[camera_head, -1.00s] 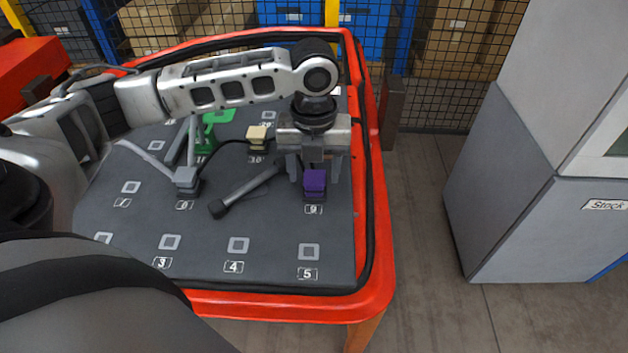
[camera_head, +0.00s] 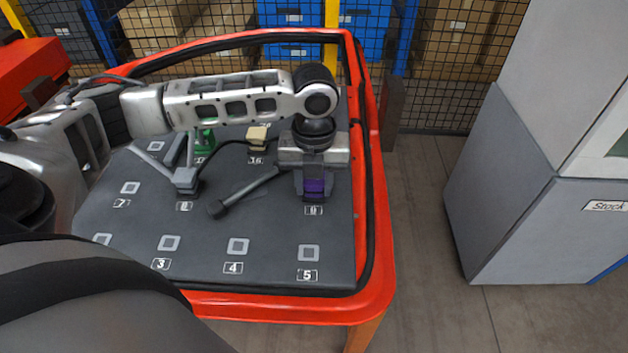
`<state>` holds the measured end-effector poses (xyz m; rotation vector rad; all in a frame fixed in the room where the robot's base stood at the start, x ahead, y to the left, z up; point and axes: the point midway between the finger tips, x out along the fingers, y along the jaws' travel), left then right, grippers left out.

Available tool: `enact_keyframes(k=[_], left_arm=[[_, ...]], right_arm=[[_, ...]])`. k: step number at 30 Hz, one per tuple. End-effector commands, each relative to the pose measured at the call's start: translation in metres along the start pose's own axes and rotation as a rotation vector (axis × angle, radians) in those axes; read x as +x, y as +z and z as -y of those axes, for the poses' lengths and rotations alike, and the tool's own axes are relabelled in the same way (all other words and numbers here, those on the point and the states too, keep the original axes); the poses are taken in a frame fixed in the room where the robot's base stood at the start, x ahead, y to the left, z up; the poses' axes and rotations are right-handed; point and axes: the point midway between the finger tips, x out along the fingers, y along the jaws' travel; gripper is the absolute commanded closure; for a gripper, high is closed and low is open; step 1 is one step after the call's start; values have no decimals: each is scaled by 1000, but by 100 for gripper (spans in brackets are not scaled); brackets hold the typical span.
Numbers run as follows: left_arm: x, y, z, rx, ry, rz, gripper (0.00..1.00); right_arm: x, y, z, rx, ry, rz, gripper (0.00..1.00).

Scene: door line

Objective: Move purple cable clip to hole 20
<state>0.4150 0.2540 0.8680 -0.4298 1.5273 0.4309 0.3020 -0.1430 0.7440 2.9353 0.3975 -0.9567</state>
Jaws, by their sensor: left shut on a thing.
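The purple cable clip (camera_head: 316,188) sits at hole 9 on the right side of the dark board (camera_head: 275,225). My left gripper (camera_head: 314,185) points down over it, with its fingers shut on the clip. The gripper's body hides the clip's upper part. The label of hole 20 (camera_head: 265,125) shows partly at the back of the board. My left arm hides most of that spot. My right gripper is not in view.
A beige clip (camera_head: 257,138) sits at hole 16 and a green one (camera_head: 206,138) is left of it. A grey clip (camera_head: 186,178) is at hole 8. A dark rod-like piece (camera_head: 240,193) lies left of the gripper. Holes 3, 4, 5 and 7 are empty. A raised red rim (camera_head: 373,230) surrounds the board.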

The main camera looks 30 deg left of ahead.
Motion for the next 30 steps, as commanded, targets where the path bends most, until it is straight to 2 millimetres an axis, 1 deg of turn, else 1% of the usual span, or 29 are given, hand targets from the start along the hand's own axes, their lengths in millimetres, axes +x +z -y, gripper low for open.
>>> enact_keyframes(k=[8,30], left_arm=[[0,0,0,0,-1,0,100],[-8,0,0,1,-1,-1,100]], right_arm=[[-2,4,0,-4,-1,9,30],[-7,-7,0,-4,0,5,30]])
